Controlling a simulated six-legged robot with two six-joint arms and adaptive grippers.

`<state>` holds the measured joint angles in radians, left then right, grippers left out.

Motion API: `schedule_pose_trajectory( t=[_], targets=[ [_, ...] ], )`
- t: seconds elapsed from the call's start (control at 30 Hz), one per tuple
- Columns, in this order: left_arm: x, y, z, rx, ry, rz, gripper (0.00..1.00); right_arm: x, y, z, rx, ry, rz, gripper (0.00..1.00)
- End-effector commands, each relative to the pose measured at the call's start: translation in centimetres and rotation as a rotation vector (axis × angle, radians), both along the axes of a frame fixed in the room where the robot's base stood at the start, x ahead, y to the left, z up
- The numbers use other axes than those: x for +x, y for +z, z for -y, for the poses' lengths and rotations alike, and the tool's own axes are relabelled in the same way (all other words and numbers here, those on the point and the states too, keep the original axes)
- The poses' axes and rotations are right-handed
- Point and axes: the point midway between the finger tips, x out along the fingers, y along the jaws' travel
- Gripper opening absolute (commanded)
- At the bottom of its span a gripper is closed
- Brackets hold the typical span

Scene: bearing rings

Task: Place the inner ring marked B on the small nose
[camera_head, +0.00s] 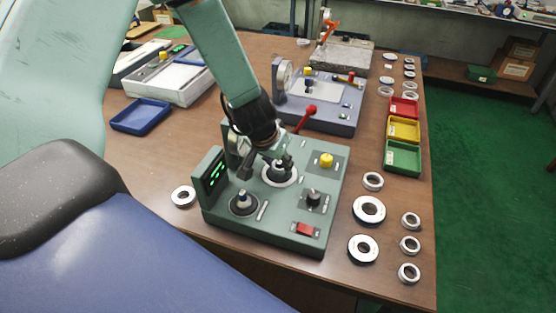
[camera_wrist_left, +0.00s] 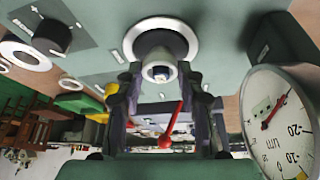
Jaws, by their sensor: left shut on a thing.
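My left gripper (camera_head: 282,164) reaches down over the green instrument (camera_head: 278,222). In the left wrist view, its two fingers (camera_wrist_left: 160,88) are shut on a small pale ring (camera_wrist_left: 160,72) with a dark centre. In that view the ring overlaps the white-flanged post (camera_wrist_left: 160,25); I cannot tell whether they touch. That flange (camera_head: 280,180) shows under the fingers in the head view. A smaller nose on a dark round base (camera_head: 242,207) stands bare at the instrument's left. No B marking is readable. My right gripper is out of view.
Loose rings, such as one at the left (camera_head: 183,196) and a large one at the right (camera_head: 369,209), lie on the table. A dial gauge (camera_wrist_left: 280,120) is close beside the fingers. A red lever (camera_head: 305,118) and a grey instrument (camera_head: 335,110) stand behind.

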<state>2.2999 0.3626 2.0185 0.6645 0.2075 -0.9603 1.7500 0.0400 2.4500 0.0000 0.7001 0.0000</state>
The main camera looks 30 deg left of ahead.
Motion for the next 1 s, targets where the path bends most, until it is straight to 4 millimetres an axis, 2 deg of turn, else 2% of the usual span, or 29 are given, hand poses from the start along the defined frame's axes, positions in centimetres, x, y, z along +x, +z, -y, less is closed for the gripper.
schedule_pose_trajectory(
  t=[0.53,0.57,0.83,1.0],
  targets=[
    [0.0,-1.5,0.0,0.000,0.000,0.000,0.06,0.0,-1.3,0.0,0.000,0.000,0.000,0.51],
    [0.0,-1.5,0.0,0.000,0.000,0.000,0.39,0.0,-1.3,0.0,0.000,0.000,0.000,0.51],
    [0.0,-1.4,0.0,0.000,0.000,0.000,0.62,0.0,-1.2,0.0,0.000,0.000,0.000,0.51],
    [0.0,-1.4,0.0,0.000,0.000,0.000,0.64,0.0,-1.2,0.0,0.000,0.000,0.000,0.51]
  ],
)
